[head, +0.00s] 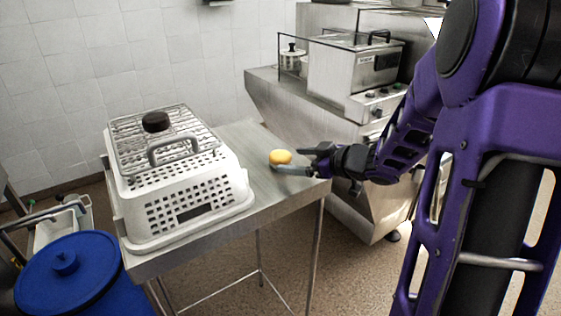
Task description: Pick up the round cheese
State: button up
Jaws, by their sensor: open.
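A small yellow, rounded object (280,157), which looks like the round cheese, rests on the metal table (258,186) near its right side. My gripper (289,160) reaches in from the right at about table height, with its jaws open. One finger extends in front of the yellow object and the other is to its right. The yellow object is at the fingertips, and I cannot tell whether they touch it. Nothing is gripped.
A white perforated basket (200,205) lies upside down on the table's left, with a wire rack (190,133) and a dark round object (155,121) on top. A blue lidded bin (70,275) stands at lower left. Steel kitchen equipment (345,80) stands behind.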

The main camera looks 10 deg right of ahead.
aim_at(288, 159)
jog(key=x, duration=0.4)
jog(key=shift+b, duration=0.35)
jog(key=shift+d, duration=0.1)
jog(key=c, duration=1.3)
notch_tip(288, 159, up, 9)
jog(key=p, duration=0.3)
jog(key=shift+r, duration=0.2)
jog(key=shift+c, duration=0.2)
jog(key=shift+w+r, duration=0.15)
jog(key=shift+w+a+m+t+h+b, duration=0.3)
jog(key=shift+w+m+t+h+b, duration=0.25)
jog(key=shift+m+h+b, duration=0.5)
jog(key=shift+f+m+t+h+b, duration=0.3)
jog(key=shift+f+h+b, duration=0.2)
jog(key=shift+b, duration=0.45)
jog(key=shift+s+f+m+t+h+b, duration=0.15)
jog(key=shift+f+m+t+h+b, duration=0.2)
jog(key=shift+m+h+b, duration=0.45)
jog(key=shift+s+a+f+m+h+b, duration=0.15)
jog(key=shift+s+f+m+h+b, duration=0.55)
jog(key=shift+f+h, duration=0.2)
